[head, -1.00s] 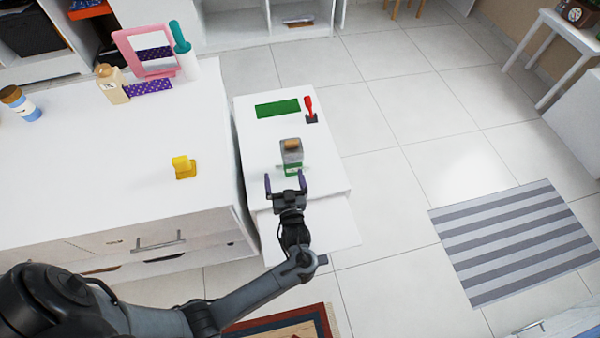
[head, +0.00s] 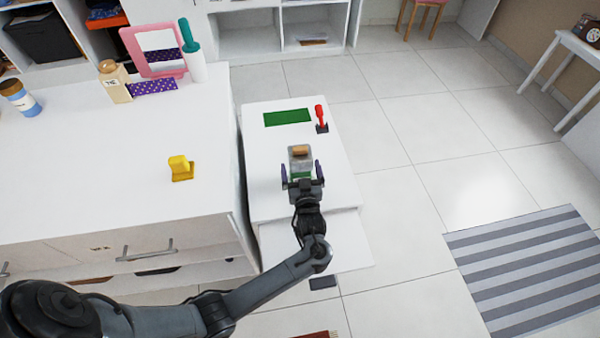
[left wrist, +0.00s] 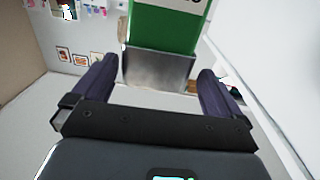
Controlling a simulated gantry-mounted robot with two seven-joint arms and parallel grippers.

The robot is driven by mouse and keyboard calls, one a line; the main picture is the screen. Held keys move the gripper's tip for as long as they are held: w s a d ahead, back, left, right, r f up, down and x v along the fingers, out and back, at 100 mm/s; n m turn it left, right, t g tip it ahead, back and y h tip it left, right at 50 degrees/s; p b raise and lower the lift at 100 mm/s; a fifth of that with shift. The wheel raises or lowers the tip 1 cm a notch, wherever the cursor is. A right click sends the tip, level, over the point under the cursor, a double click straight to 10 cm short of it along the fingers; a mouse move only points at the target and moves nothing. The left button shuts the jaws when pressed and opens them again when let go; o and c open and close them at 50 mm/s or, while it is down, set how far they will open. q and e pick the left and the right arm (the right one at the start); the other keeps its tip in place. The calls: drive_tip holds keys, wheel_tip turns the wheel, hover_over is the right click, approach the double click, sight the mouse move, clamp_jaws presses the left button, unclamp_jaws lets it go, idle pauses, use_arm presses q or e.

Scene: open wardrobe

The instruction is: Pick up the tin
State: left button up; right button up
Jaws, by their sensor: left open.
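The tin (head: 301,160) stands on the small white cabinet, grey with a brown top and a green lower part. In the left wrist view the tin (left wrist: 165,35) shows green with a silvery band, its far end cut off by the frame. My left gripper (head: 302,171) is open at the tin, with one purple finger on each side of it. The left wrist view also shows the fingers (left wrist: 156,72) apart, with the silvery band between their tips. I cannot tell whether either finger touches it. My right gripper is not in view.
The small white cabinet (head: 262,190) also bears a green mat (head: 288,117) and a red-handled item (head: 320,118). A yellow object (head: 180,168) stands on the larger white dresser (head: 90,170) at left, with a pink-framed mirror (head: 135,48) and bottles behind. Open floor lies right.

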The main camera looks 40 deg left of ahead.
sight(300, 156)
use_arm(q)
drive_tip(key=b+x, duration=0.2)
drive_tip(key=x, duration=0.2)
drive_tip(key=shift+w+r, duration=0.15)
drive_tip(key=shift+w, duration=0.2)
drive_tip(key=shift+w+a, duration=0.15)
drive_tip(key=shift+a, duration=0.1)
drive_tip(key=shift+d, duration=0.1)
drive_tip(key=shift+r, duration=0.1)
drive_tip(key=c, duration=1.7)
